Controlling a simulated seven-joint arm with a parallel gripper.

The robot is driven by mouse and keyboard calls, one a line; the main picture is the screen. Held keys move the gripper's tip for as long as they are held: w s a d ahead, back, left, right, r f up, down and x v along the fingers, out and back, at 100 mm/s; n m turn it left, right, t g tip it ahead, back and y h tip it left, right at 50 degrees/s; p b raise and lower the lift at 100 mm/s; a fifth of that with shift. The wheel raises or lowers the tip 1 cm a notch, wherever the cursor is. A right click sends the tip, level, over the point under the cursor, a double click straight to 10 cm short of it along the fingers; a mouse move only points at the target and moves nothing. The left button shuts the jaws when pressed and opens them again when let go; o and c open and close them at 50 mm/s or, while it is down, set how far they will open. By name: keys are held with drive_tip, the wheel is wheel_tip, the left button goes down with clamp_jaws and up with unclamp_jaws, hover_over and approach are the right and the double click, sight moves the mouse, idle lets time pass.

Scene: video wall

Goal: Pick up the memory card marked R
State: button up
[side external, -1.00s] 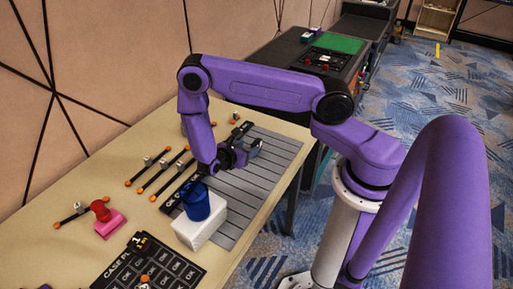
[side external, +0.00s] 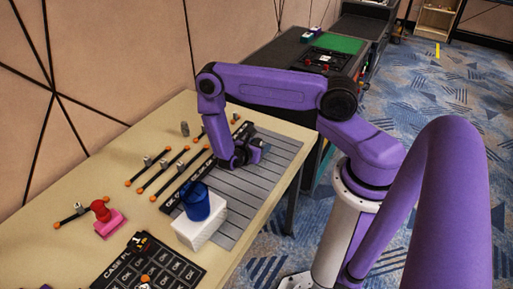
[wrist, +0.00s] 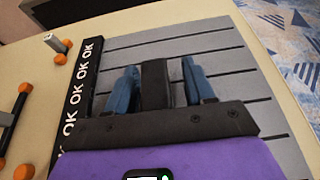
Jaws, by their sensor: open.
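My gripper (side external: 262,150) is low over the grey slatted mat (side external: 237,210) in the side view, at the mat's far part. In the wrist view my gripper (wrist: 158,86) has two blue fingers spread apart. A dark block shows between them; I cannot tell whether it is part of the gripper or a separate thing. No card with a readable R shows in either view. The arm hides part of the mat in the side view, and the gripper body covers its near part in the wrist view.
A blue cup (side external: 196,203) stands on a white block (side external: 201,228) at the mat's near end. A black OK strip (wrist: 77,95) runs along the mat's left edge. Rods with orange ends (side external: 160,178), a red-and-pink stamp-like object (side external: 109,222) and a black OK board (side external: 150,268) lie left.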

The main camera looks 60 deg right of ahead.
clamp_jaws()
